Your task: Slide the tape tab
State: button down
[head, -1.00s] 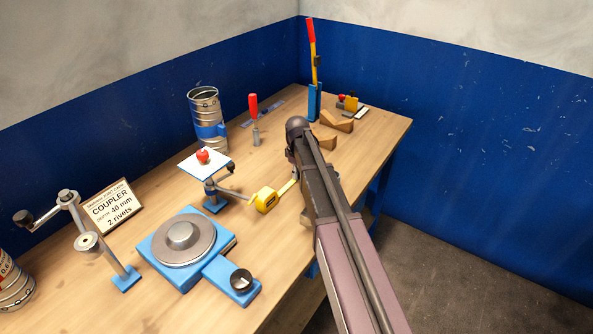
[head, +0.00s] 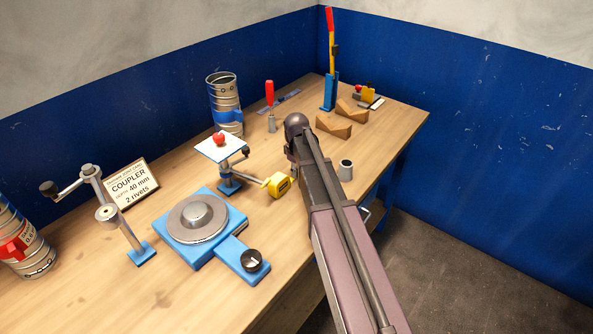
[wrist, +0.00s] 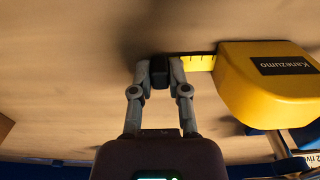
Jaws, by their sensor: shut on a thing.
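The yellow tape measure (head: 279,186) lies on the bench, left of my arm in the head view. In the wrist view its yellow case (wrist: 265,85) fills the right side. A short yellow tape strip (wrist: 198,63) with dark marks runs from the case to my gripper (wrist: 160,73). The gripper is shut on the dark tape tab (wrist: 160,68) at the strip's end. In the head view my arm hides the fingers and tab.
A blue turntable (head: 198,218) and a small stand with a white plate (head: 220,148) are left of the tape measure. A dark-topped cup (head: 345,170) stands right of my arm, near the bench edge. Wooden wedges (head: 333,127) lie farther back.

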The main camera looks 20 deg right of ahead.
jog(key=c, duration=0.6)
grip_release()
jog(key=shift+d, duration=0.15)
